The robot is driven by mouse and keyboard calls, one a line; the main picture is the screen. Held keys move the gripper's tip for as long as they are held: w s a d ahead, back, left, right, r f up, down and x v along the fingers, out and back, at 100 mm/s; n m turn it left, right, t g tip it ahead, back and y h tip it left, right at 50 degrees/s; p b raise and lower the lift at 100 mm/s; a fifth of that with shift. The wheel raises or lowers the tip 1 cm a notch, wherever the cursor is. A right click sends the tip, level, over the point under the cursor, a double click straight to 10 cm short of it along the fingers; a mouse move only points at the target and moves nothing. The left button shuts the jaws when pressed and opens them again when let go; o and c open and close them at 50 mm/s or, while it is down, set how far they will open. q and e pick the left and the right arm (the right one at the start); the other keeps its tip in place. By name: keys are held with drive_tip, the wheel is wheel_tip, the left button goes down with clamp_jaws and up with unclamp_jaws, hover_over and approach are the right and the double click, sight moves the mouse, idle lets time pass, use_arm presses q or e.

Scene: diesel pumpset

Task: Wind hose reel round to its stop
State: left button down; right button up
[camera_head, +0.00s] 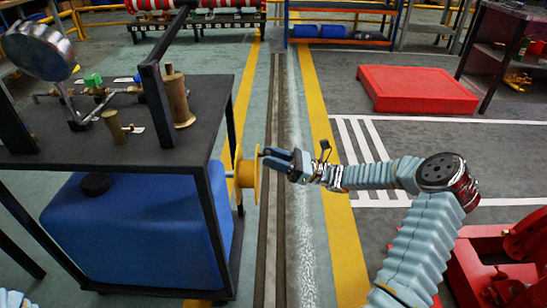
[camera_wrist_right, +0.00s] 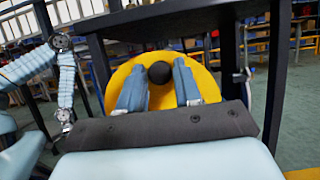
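The hose reel is a yellow disc (camera_head: 247,172) on the right side of the black-framed stand; it faces the camera in the right wrist view (camera_wrist_right: 120,88). A round black knob (camera_wrist_right: 157,71) stands out from its face. My right gripper (camera_head: 268,160) is at the reel. In the right wrist view its two blue fingers (camera_wrist_right: 160,80) are apart, one on each side of the knob, with little gap; contact is not clear. Part of my left arm shows in the right wrist view (camera_wrist_right: 66,85), but its gripper cannot be made out. The reel's stop is not visible.
A blue tank (camera_head: 135,235) sits under the black bench top (camera_head: 190,100), which carries a gauge (camera_head: 38,50) and brass fittings. The stand's black posts are close to the reel. A red block (camera_head: 415,88) lies on the floor at the back right; floor between is clear.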

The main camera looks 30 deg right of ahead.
clamp_jaws()
drive_tip(key=shift+s+n, duration=0.1)
drive_tip(key=shift+n, duration=0.2)
